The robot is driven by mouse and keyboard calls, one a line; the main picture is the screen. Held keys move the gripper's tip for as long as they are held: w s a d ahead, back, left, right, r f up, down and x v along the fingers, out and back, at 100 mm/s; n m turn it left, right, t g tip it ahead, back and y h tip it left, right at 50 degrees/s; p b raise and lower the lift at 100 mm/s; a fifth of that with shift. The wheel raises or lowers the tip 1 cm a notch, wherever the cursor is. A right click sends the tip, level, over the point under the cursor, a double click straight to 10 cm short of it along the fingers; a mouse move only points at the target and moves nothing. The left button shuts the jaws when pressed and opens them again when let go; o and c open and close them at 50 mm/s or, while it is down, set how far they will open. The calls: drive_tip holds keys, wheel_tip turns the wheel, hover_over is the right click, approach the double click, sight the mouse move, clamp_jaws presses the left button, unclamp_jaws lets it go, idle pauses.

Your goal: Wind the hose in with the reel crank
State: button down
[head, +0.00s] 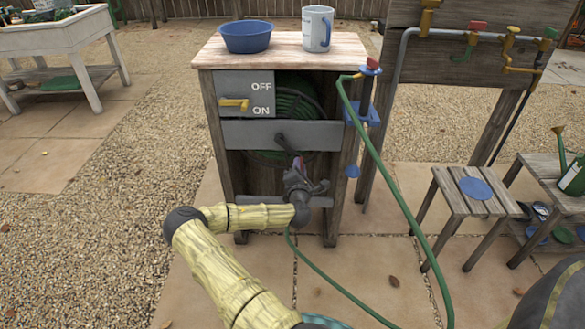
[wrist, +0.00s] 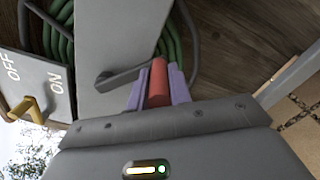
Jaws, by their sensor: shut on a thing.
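The hose reel stands inside a wooden cabinet, with green hose (head: 292,102) coiled behind a grey crossbar (head: 258,134). The dark crank arm (head: 287,144) is mounted on the crossbar. In the wrist view the crank arm (wrist: 122,78) runs right toward a red crank handle (wrist: 158,84). My gripper (wrist: 160,88) is shut on this red handle, with a purple finger on each side. In the head view my gripper (head: 298,168) is in front of the crossbar and mostly hides the handle. Loose green hose (head: 388,175) hangs from the cabinet's right side to the paving.
A grey OFF/ON panel (head: 243,86) with a yellow lever (head: 236,103) is left of the coil. A blue bowl (head: 246,37) and a mug (head: 317,28) stand on the cabinet top. A slatted stool (head: 452,195) stands at right. Gravel at left is open.

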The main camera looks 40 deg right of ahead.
wheel_tip(320, 180, up, 13)
drive_tip(key=n+p, duration=0.8)
drive_tip(key=n, duration=0.4)
drive_tip(key=shift+s+d+p, duration=0.35)
drive_tip(key=shift+s+d, duration=0.05)
drive_tip(key=shift+n, duration=0.3)
drive_tip(key=c, duration=1.3)
unclamp_jaws()
drive_tip(key=shift+w+a+f, duration=0.1)
